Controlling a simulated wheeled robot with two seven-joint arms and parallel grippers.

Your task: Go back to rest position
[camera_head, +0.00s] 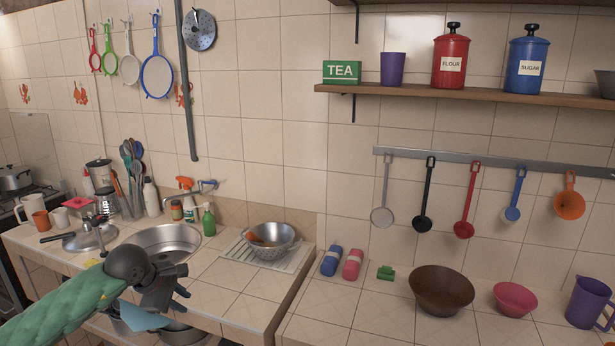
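My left arm comes in from the lower left in a green quilted sleeve, and its dark gripper (183,283) is over the front of the sink counter (222,300). Its fingers look spread apart, with nothing seen between them. A light blue piece (143,318) shows just below the wrist; I cannot tell what it is or whether it touches the gripper. My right gripper is not in view.
The sink (165,241) lies behind the gripper, with a colander (270,245) on a drainer to its right. The right counter holds a brown bowl (441,290), a pink bowl (515,299) and a purple mug (588,302). Utensils hang on the wall.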

